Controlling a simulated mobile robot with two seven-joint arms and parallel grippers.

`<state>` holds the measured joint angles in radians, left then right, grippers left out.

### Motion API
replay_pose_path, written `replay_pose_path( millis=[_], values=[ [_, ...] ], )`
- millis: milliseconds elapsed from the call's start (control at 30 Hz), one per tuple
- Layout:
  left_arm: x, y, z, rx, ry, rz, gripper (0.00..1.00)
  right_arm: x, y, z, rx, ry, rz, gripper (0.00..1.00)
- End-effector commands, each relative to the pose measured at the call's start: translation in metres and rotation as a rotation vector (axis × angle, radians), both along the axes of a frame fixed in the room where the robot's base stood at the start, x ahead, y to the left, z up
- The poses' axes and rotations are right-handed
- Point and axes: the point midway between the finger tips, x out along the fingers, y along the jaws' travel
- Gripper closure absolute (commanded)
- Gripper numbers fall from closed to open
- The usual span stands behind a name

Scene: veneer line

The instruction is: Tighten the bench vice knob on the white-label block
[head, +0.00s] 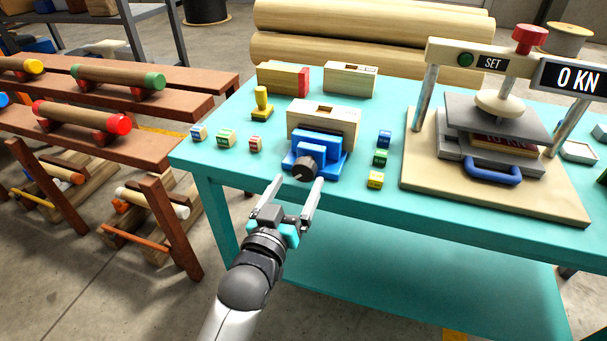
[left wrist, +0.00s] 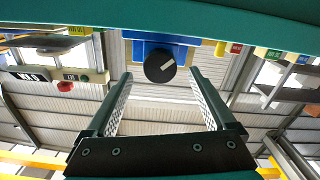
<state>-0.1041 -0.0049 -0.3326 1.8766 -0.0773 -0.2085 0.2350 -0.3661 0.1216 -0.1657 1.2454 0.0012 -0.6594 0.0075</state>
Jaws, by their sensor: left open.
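The blue bench vice (head: 318,150) stands near the front edge of the teal table. A pale wooden block (head: 335,121) with a slot in its top stands upright in or against it; I cannot make out a white label. The vice's dark round knob (head: 304,168) faces me. It also shows in the left wrist view (left wrist: 160,66), with a white mark pointing up and right. My left gripper (head: 300,181) is open and empty, just in front of the knob. In the left wrist view its fingers (left wrist: 160,77) flank the knob's line, without visible contact. My right gripper is out of view.
Small coloured cubes flank the vice, left (head: 226,138) and right (head: 380,157). A yellow stamp-like piece (head: 262,102) and two wooden blocks (head: 349,79) stand behind. A press (head: 495,190) reading 0 KN fills the right side. Racks with rolls (head: 90,116) stand left.

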Motion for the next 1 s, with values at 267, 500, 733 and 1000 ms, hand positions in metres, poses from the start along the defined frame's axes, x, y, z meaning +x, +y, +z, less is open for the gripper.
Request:
replay_pose_path(
  millis=[267,500,733,1000],
  values=[
    [0.031,-0.01,-0.001,0.001,-0.001,0.0,0.11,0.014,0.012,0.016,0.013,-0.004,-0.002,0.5],
    [0.044,-0.014,-0.001,0.001,0.001,0.001,0.11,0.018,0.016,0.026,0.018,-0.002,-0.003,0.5],
    [0.047,-0.015,0.0,0.0,0.0,0.001,0.11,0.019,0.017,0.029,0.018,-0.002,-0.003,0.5],
    [0.046,-0.015,0.0,0.0,0.0,0.0,0.26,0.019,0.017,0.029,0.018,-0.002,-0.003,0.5]
  ],
)
